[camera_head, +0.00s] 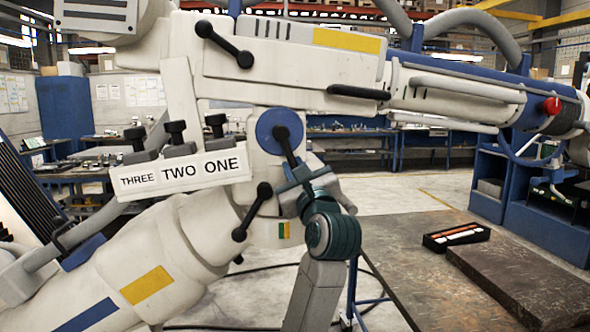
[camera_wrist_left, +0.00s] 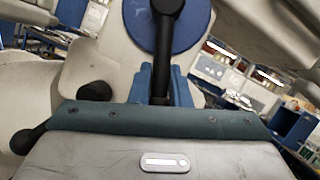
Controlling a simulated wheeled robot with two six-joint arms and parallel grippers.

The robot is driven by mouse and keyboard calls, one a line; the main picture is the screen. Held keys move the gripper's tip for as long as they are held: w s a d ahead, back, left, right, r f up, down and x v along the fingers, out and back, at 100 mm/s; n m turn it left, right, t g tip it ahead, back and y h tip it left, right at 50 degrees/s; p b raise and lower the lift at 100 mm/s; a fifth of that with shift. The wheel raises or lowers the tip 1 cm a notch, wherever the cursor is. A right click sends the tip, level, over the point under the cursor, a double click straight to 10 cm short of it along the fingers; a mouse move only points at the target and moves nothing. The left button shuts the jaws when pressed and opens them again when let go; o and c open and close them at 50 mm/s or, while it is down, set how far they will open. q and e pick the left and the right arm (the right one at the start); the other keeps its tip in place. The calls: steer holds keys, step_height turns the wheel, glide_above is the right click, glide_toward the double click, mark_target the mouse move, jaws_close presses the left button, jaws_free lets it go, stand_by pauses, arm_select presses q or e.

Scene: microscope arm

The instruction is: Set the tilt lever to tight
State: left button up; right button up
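A black lever (camera_head: 286,146) hangs from a blue disc (camera_head: 270,125) on the side of the white microscope arm, slanting down to the right. No tight or loose marking is readable by it. My left gripper (camera_head: 298,178) comes up from below at the lever's lower end. In the left wrist view, the lever (camera_wrist_left: 166,40) runs down between the two blue fingers (camera_wrist_left: 160,86), which sit close on both sides of it; its lower end is hidden behind my wrist. My right gripper is not in view.
Other black levers stick out from the arm: one at the upper left (camera_head: 225,45) and one just left of my gripper (camera_head: 252,211). A panel marked THREE TWO ONE (camera_head: 190,172) with black knobs is at left. A dark bench (camera_head: 400,250) with a small tray (camera_head: 456,237) stands right.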

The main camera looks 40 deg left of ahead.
arm_select(q)
steer(key=o, duration=0.3)
steer(key=shift+f, duration=0.35)
steer(key=shift+o, duration=0.5)
steer(key=shift+w+d, duration=0.1)
steer(key=shift+w, duration=0.05)
steer(key=shift+r, duration=0.1)
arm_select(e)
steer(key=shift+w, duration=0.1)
